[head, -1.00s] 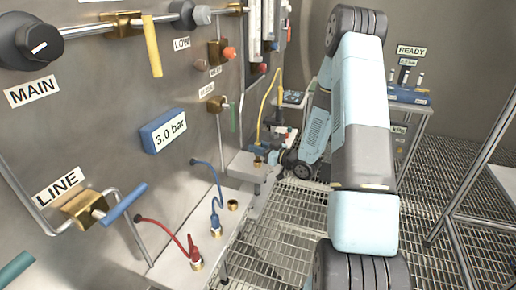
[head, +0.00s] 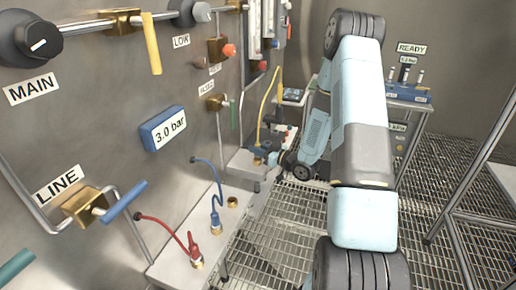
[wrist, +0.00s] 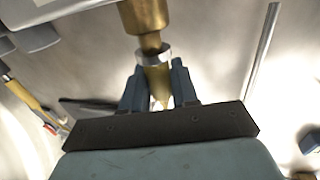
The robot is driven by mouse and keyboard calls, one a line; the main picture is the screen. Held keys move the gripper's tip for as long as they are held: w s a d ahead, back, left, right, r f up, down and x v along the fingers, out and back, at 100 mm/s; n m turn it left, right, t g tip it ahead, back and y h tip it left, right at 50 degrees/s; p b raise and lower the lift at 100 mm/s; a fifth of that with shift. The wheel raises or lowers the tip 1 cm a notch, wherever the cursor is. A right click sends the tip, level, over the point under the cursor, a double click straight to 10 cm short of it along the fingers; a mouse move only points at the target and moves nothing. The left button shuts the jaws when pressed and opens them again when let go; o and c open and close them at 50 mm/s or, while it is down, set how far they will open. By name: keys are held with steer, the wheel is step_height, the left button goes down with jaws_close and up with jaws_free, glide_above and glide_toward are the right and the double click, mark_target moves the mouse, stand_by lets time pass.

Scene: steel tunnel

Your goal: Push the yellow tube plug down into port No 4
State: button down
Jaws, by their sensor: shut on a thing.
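The yellow tube (head: 266,98) arches from the steel wall down to my gripper (head: 268,151) at the far end of the bench. In the wrist view, the two blue-grey fingers of my gripper (wrist: 159,95) are shut on the yellow tube plug (wrist: 157,82), a tapered yellow-brown piece with a silver ring. A brass fitting (wrist: 145,15) lies in line with the plug, past a darker narrow part. In the head view, brass (head: 257,161) shows just below the gripper, likely port No 4; no number is readable. How deep the plug sits is unclear.
A red plug (head: 194,247) and a blue plug (head: 215,218) stand in brass ports on the near bench (head: 178,248). An empty brass port (head: 232,202) lies just beyond them. Valves line the wall at left. A table with a blue device (head: 408,93) stands behind my arm.

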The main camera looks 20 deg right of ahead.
steer(key=shift+f, duration=0.8)
steer(key=c, duration=0.8)
jaws_free()
steer(key=v, duration=1.3)
steer(key=shift+s+d, duration=0.25)
steer(key=shift+d, duration=0.05)
